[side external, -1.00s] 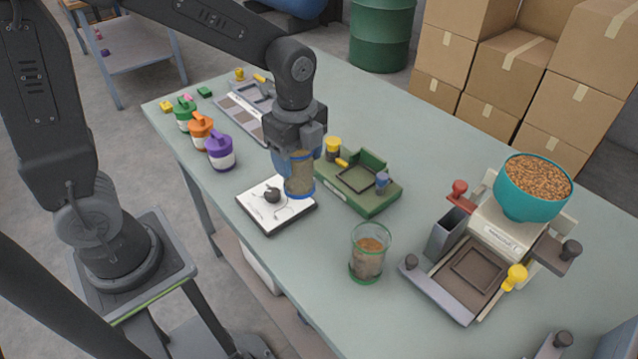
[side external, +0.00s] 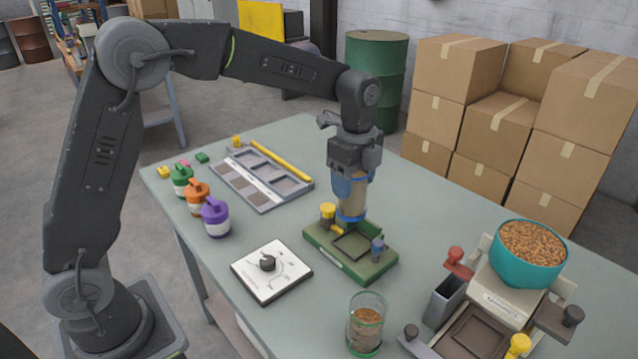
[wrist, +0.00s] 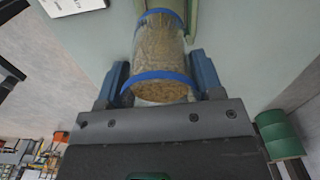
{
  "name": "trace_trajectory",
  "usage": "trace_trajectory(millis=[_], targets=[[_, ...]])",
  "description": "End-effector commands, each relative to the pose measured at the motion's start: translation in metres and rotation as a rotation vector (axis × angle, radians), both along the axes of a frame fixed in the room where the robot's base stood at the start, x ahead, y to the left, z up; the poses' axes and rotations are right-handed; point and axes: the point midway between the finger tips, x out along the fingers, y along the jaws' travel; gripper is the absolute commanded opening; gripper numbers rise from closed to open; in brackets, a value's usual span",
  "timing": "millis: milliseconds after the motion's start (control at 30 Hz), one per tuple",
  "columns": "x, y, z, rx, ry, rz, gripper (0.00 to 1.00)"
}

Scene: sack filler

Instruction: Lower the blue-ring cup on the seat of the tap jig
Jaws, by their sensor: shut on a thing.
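The blue-ring cup (side external: 354,200) is clear, filled with brown grain, with blue rings near its ends. My gripper (side external: 350,186) is shut on it, and it hangs roughly upright over the rear part of the green tap jig (side external: 322,249). The jig's dark square seat (side external: 352,246) lies in front of and below the cup. I cannot tell whether the cup's bottom touches the jig. In the wrist view, the cup (wrist: 160,55) sits between the blue fingers of my gripper (wrist: 160,78), with a green edge of the jig (wrist: 192,18) beyond.
On the jig stand a yellow knob (side external: 327,211) and a blue knob (side external: 377,245). A white pad (side external: 285,281) and a green-ring cup of grain (side external: 367,325) are nearby. The filler with a teal bowl (side external: 522,273) stands right; a grey tray (side external: 240,188) lies behind left.

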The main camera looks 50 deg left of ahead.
Motion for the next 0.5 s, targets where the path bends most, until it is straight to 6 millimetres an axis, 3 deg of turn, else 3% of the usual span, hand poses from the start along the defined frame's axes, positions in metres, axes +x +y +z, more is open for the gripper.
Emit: trace_trajectory(millis=[267,500], targets=[[0.010,-0.007,-0.008,0.000,0.001,0.001,0.37],[0.010,-0.007,-0.030,0.000,0.001,0.001,0.37]])
